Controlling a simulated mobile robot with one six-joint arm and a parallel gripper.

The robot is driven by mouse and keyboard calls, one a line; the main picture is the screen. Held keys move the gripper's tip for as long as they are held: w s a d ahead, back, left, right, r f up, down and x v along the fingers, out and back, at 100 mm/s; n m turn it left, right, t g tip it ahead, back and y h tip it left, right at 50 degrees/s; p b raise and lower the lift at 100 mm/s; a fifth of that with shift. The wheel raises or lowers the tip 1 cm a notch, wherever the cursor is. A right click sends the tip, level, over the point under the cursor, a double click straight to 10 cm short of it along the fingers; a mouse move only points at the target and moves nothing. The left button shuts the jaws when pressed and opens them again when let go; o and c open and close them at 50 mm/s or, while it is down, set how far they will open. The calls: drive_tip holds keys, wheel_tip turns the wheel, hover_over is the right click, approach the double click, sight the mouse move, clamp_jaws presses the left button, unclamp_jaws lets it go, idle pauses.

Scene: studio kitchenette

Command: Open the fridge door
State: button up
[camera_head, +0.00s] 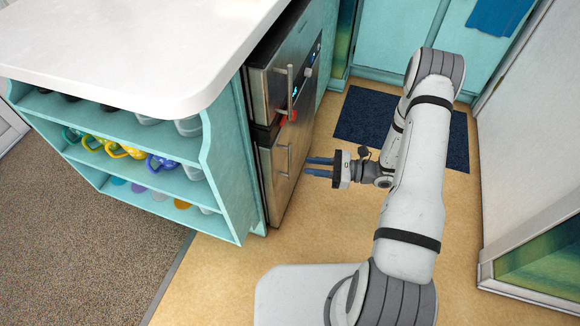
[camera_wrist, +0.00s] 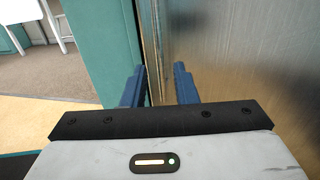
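A steel-fronted appliance, which I take to be the fridge, is built into the end of the teal counter. It has an upper door (camera_head: 275,88) and a lower door (camera_head: 276,182), each with a vertical bar handle: the upper handle (camera_head: 290,88) and the lower handle (camera_head: 284,160). Both doors look shut. My gripper (camera_head: 308,167) is open and empty, its blue fingers pointing at the lower door just right of its handle. In the wrist view, the spread fingers (camera_wrist: 159,84) are near the steel front (camera_wrist: 240,60) and its edge; no handle shows there.
The white countertop (camera_head: 130,45) overhangs teal shelves holding colourful mugs (camera_head: 125,150) on the left. A dark blue mat (camera_head: 362,117) lies on the floor beyond my arm. A white panel (camera_head: 525,130) stands at right. Floor in front of the appliance is clear.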

drive_tip(key=b, duration=0.1)
hover_over(290, 175)
drive_tip(key=shift+w, duration=0.35)
drive_tip(key=shift+c, duration=0.6)
clamp_jaws()
